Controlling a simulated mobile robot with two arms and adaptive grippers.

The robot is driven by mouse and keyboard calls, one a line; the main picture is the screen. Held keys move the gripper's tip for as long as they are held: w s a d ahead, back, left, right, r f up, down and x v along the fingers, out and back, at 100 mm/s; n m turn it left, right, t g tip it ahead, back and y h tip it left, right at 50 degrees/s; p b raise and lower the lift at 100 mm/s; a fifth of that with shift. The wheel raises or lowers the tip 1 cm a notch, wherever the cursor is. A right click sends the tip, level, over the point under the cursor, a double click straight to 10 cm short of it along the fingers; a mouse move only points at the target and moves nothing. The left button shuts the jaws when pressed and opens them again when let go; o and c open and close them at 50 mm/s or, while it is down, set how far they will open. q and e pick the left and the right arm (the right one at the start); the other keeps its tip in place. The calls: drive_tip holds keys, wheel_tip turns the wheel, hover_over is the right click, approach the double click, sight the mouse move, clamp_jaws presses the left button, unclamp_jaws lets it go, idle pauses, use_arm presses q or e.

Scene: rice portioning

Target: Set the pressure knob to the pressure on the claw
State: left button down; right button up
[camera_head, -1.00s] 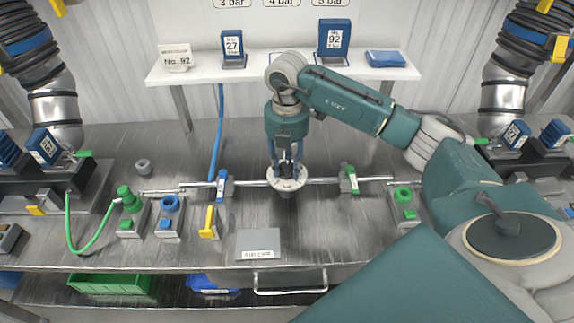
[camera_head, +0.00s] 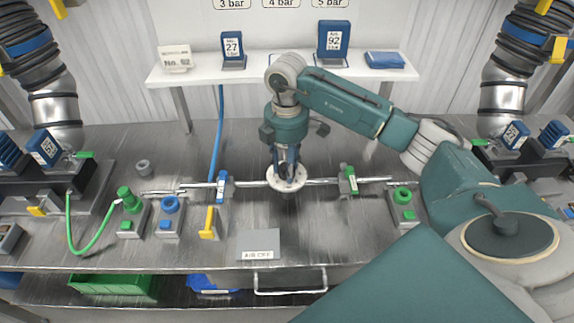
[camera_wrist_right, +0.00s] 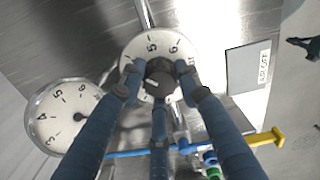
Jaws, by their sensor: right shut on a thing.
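The pressure knob (camera_wrist_right: 159,83) is dark and round, on a white dial (camera_wrist_right: 135,48) with black numerals; 5 and 6 are legible in the right wrist view. In the head view the dial (camera_head: 276,184) sits on the pipe at the bench middle. My right gripper (camera_head: 286,170) comes down on it from above, its blue fingers closed around the knob. The fingers hide much of the dial, and I cannot tell the setting. Blue blocks labelled 27 (camera_head: 232,43) and 92 (camera_head: 333,38) stand on the shelf; their small print is unclear. My left gripper is not in view.
A round white gauge (camera_wrist_right: 50,101) sits beside the dial. A card reading No. 92 (camera_head: 175,58) stands on the shelf (camera_head: 283,71). The yellow-handled valve (camera_head: 209,221) and green valve (camera_head: 348,180) flank the dial. A grey plate (camera_head: 259,242) lies in front.

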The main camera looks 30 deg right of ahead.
drive_tip(key=shift+a, duration=0.1)
idle(0.3)
drive_tip(key=o, duration=1.2)
drive_tip(key=shift+c, duration=0.2)
drive_tip(key=shift+r, duration=0.15)
wheel_tip(320, 180, up, 12)
drive_tip(key=shift+f, duration=0.2)
